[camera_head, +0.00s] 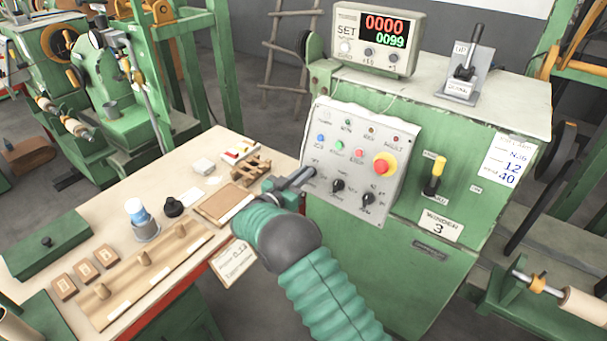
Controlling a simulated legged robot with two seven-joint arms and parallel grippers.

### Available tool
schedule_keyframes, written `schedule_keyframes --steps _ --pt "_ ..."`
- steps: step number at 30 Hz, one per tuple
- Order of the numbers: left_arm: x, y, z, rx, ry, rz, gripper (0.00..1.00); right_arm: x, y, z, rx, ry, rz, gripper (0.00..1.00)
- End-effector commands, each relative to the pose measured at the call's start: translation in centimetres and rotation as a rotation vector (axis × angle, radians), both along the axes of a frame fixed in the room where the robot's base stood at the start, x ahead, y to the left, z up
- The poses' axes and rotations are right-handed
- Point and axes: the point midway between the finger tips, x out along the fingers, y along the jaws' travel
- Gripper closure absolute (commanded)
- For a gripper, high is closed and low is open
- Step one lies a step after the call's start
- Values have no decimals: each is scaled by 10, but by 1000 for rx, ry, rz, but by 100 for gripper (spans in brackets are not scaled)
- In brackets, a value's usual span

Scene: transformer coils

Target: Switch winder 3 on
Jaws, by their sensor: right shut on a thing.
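Winder 3 is the green cabinet (345,236) with the "WINDER 3" plate (441,225). Its grey control panel (330,122) carries small coloured buttons, a red emergency button (384,163) on a yellow ring, and two visible black rotary knobs (338,186) and (367,199). A yellow-handled switch (437,172) stands right of the panel, handle up. My right gripper (308,174) is at the panel's lower left, left of the knobs. It is shut on a control there, which the fingers hide. My left gripper is not in view.
A counter box (375,38) reading 0000 and 0099 and a black lever (468,66) stand on the cabinet top. The workbench (112,222) at left holds a wooden tray, a cup, blocks and small boxes. Other green machines stand behind at left.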

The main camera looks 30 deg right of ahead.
Motion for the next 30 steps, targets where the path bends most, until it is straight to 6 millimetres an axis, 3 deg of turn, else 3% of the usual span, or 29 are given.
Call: schedule_keyframes --steps 11,30 --pt "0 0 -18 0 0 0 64 0 -1 -2 73 -179 -75 100" --pt "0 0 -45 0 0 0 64 -4 -2 -3 287 -697 -302 100"
